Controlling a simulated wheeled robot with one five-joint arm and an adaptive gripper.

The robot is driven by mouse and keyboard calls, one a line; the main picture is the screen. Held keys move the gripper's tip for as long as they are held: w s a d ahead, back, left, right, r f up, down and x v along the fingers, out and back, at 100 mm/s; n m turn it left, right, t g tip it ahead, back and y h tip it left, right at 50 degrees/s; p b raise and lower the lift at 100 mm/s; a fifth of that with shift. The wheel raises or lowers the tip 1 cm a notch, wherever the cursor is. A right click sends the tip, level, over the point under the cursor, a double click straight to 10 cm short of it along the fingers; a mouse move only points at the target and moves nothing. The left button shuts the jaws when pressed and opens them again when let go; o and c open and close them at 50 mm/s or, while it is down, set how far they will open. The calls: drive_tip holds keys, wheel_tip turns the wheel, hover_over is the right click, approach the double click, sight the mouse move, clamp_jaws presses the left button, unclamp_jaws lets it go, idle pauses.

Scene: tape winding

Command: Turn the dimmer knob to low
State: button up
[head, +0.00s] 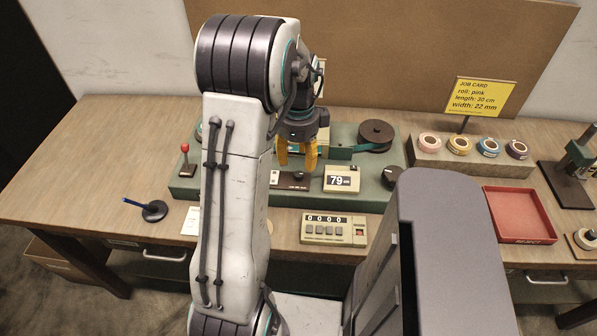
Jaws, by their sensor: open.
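My gripper (297,163) hangs from the arm with two yellow fingers pointing down. It is open, with nothing visible between the fingers. It is over the front middle of the green winding machine (352,201). A small panel (289,184) with a small dark knob-like part lies just below the fingers, partly hidden by my arm. A larger round black knob (391,176) sits at the machine's front right, apart from my gripper. I cannot tell which of these is the dimmer knob, nor read its setting.
A display reading 79 (341,179) stands right of my gripper. A counter box (333,228) reads 0000. A dark reel (376,134), coloured tape rolls (459,145), a yellow job card (479,97) and a red tray (519,215) are right. A red-topped lever (186,160) is left.

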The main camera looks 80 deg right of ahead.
sight(299, 174)
drive_tip(key=shift+f, duration=2.95)
drive_tip(key=shift+o, duration=0.4)
clamp_jaws()
